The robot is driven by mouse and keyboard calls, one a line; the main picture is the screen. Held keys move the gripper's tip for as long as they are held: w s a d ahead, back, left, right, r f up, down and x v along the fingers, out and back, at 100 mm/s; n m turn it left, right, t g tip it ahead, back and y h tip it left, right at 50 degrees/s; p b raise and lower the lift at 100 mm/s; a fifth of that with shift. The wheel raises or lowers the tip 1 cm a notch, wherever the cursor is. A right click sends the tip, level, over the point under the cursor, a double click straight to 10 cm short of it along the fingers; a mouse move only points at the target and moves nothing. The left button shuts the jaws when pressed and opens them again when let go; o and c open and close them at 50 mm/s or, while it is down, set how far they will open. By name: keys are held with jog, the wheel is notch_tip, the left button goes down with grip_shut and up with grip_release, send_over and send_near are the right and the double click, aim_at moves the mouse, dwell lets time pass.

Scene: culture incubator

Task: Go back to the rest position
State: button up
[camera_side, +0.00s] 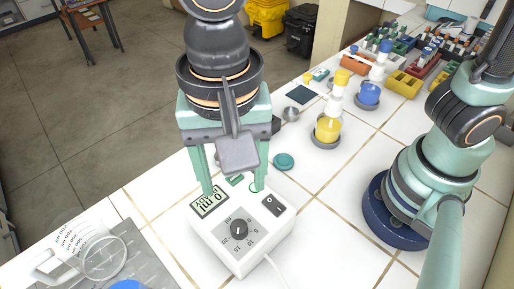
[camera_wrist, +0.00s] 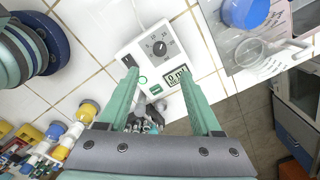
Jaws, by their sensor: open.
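My gripper (camera_side: 234,188) is open and points down over a white device (camera_side: 238,257) with a dial, a switch and a display. The two teal fingers stand apart, near the device's far edge in the side view. I see nothing held between the fingers. I cannot tell whether the fingertips touch the device.
A clear beaker (camera_side: 105,259) stands on a grey mat (camera_side: 150,262) at lower left. A yellow-filled bottle (camera_side: 328,130), a blue-filled one (camera_side: 369,93) and coloured racks (camera_side: 403,84) stand at the back right. A teal disc (camera_side: 284,161) lies behind the device. Bare tile lies right of the device.

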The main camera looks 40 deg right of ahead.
jog(key=w+d+r+n+t, duration=0.1)
jog(key=w+d+n+t, duration=0.1)
jog(key=d, duration=0.8)
jog(key=w+d+r+n+t, duration=0.1)
jog(key=w+d+n, duration=0.2)
jog(key=d, duration=0.7)
jog(key=w+d+r+n+t, duration=0.1)
jog(key=w+d, duration=0.3)
jog(key=d, duration=0.5)
jog(key=shift+w+d+r+n+t, duration=0.25)
jog(key=shift+w+d+n+t, duration=0.15)
jog(key=shift+n+t, duration=0.4)
